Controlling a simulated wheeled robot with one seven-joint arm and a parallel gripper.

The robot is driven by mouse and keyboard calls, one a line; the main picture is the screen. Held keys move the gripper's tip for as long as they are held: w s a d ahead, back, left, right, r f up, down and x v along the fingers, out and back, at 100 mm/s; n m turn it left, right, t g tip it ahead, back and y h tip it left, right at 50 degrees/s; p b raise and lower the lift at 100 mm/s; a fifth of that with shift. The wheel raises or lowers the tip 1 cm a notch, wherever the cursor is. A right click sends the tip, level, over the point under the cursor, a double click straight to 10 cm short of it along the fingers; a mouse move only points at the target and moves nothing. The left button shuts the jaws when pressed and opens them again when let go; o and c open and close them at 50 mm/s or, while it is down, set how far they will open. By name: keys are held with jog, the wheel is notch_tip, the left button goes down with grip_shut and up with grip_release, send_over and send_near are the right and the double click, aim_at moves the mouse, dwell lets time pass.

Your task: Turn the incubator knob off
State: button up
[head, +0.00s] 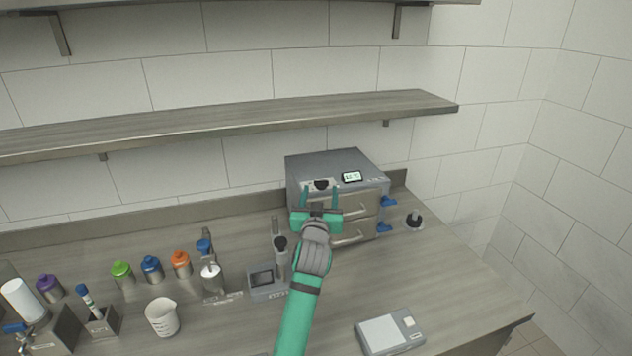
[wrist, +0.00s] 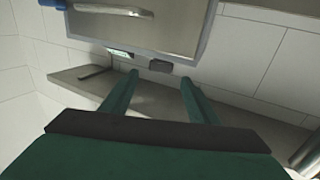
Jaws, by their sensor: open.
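The incubator (head: 360,165) is a grey box with drawers and handles, standing on the counter against the back wall. Its dark knob (head: 321,184) is on the top front strip, left of a small lit display (head: 351,176). My green gripper (head: 320,191) is open in front of the incubator, with the knob showing between its fingertips. In the wrist view the view is inverted; the knob (wrist: 160,66) lies just beyond and between the fingertips (wrist: 160,76), apart from them. The display (wrist: 119,53) is beside it. The knob's setting cannot be read.
A shelf (head: 250,118) runs along the wall above the incubator. Left on the counter stand several coloured-cap bottles (head: 151,268), a beaker (head: 162,317) and a small grey device (head: 265,281). A flat scale (head: 390,331) lies at the front right.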

aim_at(322, 182)
jog(key=shift+w+d, duration=0.15)
jog(key=shift+w, duration=1.75)
jog(key=shift+w+d, duration=0.1)
jog(key=shift+w, duration=1.75)
jog(key=c, duration=1.1)
jog(key=shift+o, duration=0.2)
jog(key=shift+d, duration=0.1)
